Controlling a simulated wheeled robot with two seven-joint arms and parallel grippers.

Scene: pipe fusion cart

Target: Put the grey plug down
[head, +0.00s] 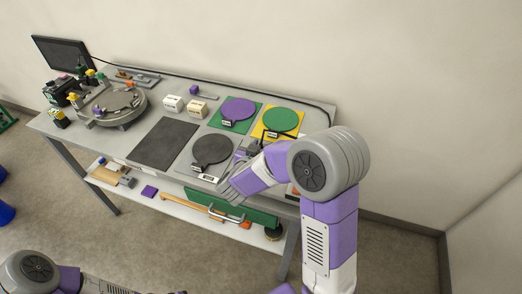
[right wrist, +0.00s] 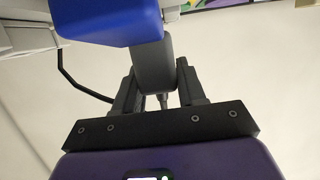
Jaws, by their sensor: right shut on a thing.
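In the right wrist view, a grey plug (right wrist: 154,66) sits between the two dark fingers of my right gripper (right wrist: 156,90), which is shut on it. A blue block-like part (right wrist: 108,22) shows beside and above the plug; I cannot tell if they are joined. The plug cannot be made out there. My left arm shows at the bottom left, but its gripper does not.
A round clamp fixture (head: 122,106) and monitor (head: 62,52) stand left. A lower shelf holds tools.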

